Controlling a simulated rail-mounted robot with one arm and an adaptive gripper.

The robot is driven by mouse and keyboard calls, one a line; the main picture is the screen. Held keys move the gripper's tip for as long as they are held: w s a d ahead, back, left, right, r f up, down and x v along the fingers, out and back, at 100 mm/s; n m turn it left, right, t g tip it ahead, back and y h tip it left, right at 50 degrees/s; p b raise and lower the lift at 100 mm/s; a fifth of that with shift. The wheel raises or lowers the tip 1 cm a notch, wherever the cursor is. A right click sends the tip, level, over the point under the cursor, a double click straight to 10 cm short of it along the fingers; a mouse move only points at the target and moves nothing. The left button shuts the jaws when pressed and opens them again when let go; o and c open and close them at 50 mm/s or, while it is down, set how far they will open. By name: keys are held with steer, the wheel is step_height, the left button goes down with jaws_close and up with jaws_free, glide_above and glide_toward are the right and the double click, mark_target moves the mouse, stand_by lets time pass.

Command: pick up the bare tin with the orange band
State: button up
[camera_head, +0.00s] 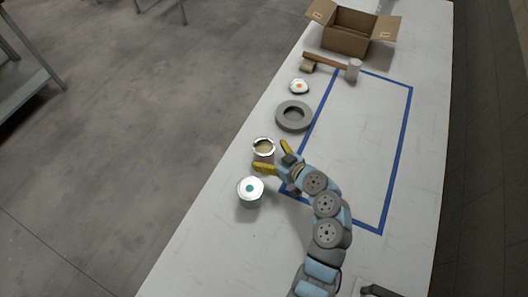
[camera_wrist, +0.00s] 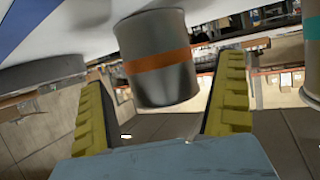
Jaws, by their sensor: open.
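The bare metal tin with the orange band (camera_wrist: 158,62) hangs upside down in the wrist view, between my two yellow fingers. In the head view the open-topped tin (camera_head: 263,147) stands upright on the table, left of the blue-taped area; its band is not clear there. My gripper (camera_head: 270,155) is open, with one finger in front of the tin and the other at its right. In the wrist view my gripper (camera_wrist: 163,90) shows gaps on both sides of the tin, so no grip shows.
A tin with a teal dot on its lid (camera_head: 250,187) stands close in front. A grey ring (camera_head: 293,116), a lid with an orange dot (camera_head: 299,87), a mallet (camera_head: 328,62) and an open cardboard box (camera_head: 345,41) lie farther back. The taped area is mostly clear.

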mark_target(257, 142)
steer(key=shift+x, duration=1.55)
steer(key=c, duration=1.2)
steer(key=shift+r, duration=0.2)
steer(key=shift+s+r, duration=0.1)
steer(key=shift+r, duration=1.4)
steer(key=s+r, duration=0.9)
steer(key=s, duration=0.4)
steer(key=shift+s+r, duration=0.25)
